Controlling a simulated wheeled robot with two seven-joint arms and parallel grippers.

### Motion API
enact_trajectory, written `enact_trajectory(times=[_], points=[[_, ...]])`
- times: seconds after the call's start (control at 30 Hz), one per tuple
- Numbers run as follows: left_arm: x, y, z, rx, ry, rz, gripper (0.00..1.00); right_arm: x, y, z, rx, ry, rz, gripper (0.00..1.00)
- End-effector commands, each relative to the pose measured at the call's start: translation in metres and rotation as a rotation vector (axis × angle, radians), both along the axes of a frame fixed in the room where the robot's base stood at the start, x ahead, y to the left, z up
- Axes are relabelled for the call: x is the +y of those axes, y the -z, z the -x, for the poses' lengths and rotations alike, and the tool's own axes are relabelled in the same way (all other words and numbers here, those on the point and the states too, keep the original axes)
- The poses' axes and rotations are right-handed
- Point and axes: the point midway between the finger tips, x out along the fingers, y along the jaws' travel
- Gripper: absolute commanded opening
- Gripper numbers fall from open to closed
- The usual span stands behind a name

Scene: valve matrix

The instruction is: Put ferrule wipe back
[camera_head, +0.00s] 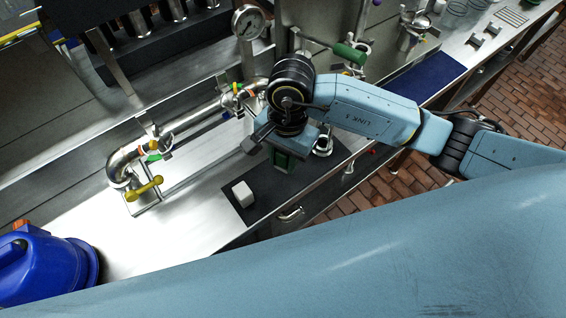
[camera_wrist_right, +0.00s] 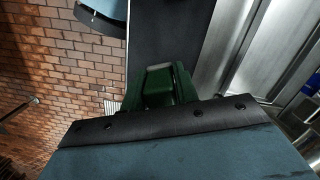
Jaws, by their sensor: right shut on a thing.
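My right gripper (camera_head: 288,142) points down over the dark mat (camera_head: 250,213) at the bench's front edge. It is shut on a green block-like thing (camera_head: 282,162), mostly hidden under the wrist. I cannot tell for sure which of these is the ferrule wipe. My left gripper is not in view.
A steel pipe with a yellow-handled valve (camera_head: 146,188) runs behind the mat. A pressure gauge (camera_head: 249,22) and a green-handled valve (camera_head: 349,54) stand farther back. A blue mat (camera_head: 428,78) lies to the right. A blue canister (camera_head: 45,268) stands at lower left.

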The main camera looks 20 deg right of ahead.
Motion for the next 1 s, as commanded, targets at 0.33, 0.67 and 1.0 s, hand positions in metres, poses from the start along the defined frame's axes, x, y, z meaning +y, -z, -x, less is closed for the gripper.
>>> enact_trajectory(times=[0.33, 0.67, 1.0], points=[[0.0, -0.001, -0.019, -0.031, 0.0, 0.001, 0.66, 0.0, 0.032, 0.0, -0.001, -0.001, 0.001, 0.07], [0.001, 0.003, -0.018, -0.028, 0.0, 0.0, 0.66, 0.0, 0.035, 0.001, 0.001, -0.002, 0.001, 0.38], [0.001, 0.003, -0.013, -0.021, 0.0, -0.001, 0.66, 0.0, 0.035, 0.0, 0.001, -0.002, 0.001, 0.52]])
